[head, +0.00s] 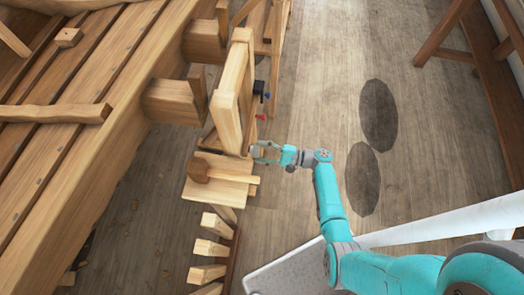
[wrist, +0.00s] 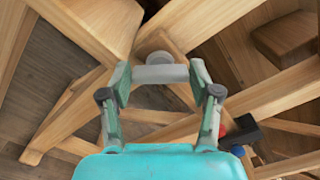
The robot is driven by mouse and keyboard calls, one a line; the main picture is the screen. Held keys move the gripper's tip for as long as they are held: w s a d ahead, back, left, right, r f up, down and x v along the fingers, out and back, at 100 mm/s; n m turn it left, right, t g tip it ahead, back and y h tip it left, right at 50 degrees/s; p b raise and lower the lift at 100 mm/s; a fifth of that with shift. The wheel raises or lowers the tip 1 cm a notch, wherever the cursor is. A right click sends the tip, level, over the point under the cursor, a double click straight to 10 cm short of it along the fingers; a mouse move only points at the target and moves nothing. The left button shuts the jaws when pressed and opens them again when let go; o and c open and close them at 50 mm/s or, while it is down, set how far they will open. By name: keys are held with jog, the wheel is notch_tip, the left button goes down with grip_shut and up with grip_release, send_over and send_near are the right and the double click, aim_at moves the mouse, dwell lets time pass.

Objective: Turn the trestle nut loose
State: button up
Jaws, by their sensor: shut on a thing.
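The trestle nut (wrist: 160,74) is a pale grey bar with a round grey part behind it, in the upper middle of the wrist view. It sits against the wooden trestle (wrist: 100,25). My gripper (wrist: 160,76) is shut on the bar, with one fingertip at each end of it. In the head view my gripper (head: 263,152) reaches in from the right, at the right side of the trestle (head: 232,95). The nut is too small and covered to make out there.
A wooden mallet (head: 220,171) lies on a small board just left of my gripper. A black clamp-like thing (head: 259,88) with blue and red parts is above it. The planked hull (head: 110,100) fills the left.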

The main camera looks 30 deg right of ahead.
jog(key=shift+n, duration=0.5)
jog(key=o, duration=1.1)
jog(key=shift+o, duration=0.2)
jog(key=v, duration=1.2)
jog(key=shift+a, duration=0.1)
